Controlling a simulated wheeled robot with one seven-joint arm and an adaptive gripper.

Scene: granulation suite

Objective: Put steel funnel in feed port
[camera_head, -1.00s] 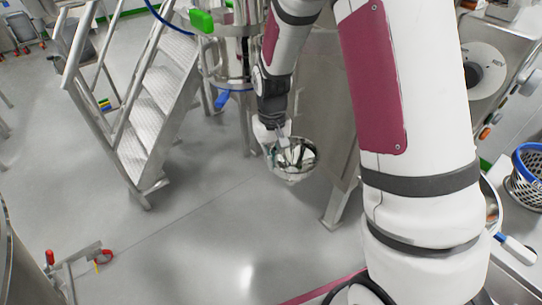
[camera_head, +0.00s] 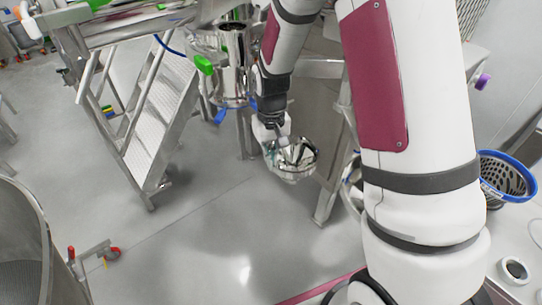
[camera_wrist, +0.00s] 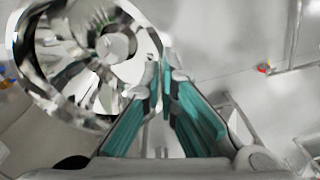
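My gripper (camera_head: 280,138) is shut on the rim of the steel funnel (camera_head: 292,160) and holds it above the grey floor in the head view. The funnel is shiny, with its wide mouth facing up toward the camera. In the wrist view the funnel (camera_wrist: 88,50) fills the upper left, and the teal-padded fingers (camera_wrist: 166,75) close together at its rim. An upright steel cylinder with a dark open top (camera_head: 233,42) stands behind and left of my gripper in the head view. It may be the feed port; I cannot tell for sure.
Metal steps (camera_head: 160,110) with rails stand left of the cylinder. A green handle (camera_head: 204,64) juts from its left side. A large steel vessel (camera_head: 28,205) is at the lower left. A blue-rimmed basket (camera_head: 507,160) stands at right. Floor in the lower middle is clear.

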